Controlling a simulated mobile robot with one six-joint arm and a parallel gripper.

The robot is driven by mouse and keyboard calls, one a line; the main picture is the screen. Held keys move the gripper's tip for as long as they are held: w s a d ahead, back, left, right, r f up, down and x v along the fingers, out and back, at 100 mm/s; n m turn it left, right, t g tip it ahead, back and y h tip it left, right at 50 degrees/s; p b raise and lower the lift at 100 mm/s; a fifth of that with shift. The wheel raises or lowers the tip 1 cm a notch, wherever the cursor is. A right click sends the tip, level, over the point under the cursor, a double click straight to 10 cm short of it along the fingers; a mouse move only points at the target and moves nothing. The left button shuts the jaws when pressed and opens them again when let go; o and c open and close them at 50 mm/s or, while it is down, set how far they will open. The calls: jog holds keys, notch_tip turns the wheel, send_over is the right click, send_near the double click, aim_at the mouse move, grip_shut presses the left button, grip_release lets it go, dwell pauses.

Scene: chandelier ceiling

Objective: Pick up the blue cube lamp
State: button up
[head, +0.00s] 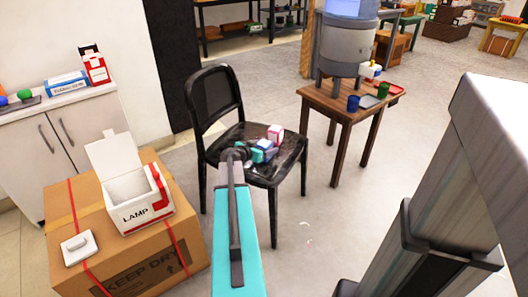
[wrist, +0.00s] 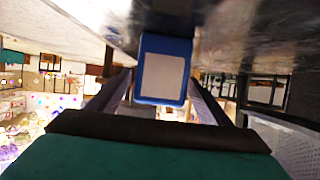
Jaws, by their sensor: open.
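A blue cube lamp with a white face (head: 265,145) sits on the seat of a black chair (head: 222,143). A pink and white cube (head: 275,132) stands just behind it. My gripper (head: 258,154) is at the seat, close to the blue cube, and partly hides it. In the wrist view the blue cube lamp (wrist: 162,72) is straight ahead, in line with the space between the fingers of my gripper (wrist: 160,100). The fingers are apart, one to each side. I cannot tell whether they touch the cube.
A cardboard box (head: 130,260) with an open white lamp carton (head: 130,190) stands at left. A wooden side table (head: 345,105) with a water dispenser (head: 345,45) and cups is at right. The chair's backrest (head: 215,95) rises behind the seat. Floor right of the chair is clear.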

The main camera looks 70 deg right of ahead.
aim_at(265, 144)
jog(key=c, duration=1.3)
jog(key=shift+r, duration=0.15)
jog(key=shift+r, duration=0.55)
jog(key=shift+s+a+r+p, duration=0.15)
jog(key=shift+r+p, duration=0.05)
jog(key=shift+r, duration=0.4)
jog(key=shift+s+a+r+p, duration=0.1)
jog(key=shift+s+r+p, duration=0.1)
jog(key=shift+r, duration=0.4)
jog(key=s+a+p, duration=0.1)
jog(key=s+a, duration=0.1)
jog(key=a, duration=0.1)
jog(key=s+a+r, duration=0.1)
jog(key=s+a, duration=0.2)
jog(key=s+a+p, duration=0.1)
jog(key=s+a, duration=0.2)
jog(key=a, duration=0.1)
jog(key=shift+r+p, duration=0.25)
jog(key=shift+p, duration=0.05)
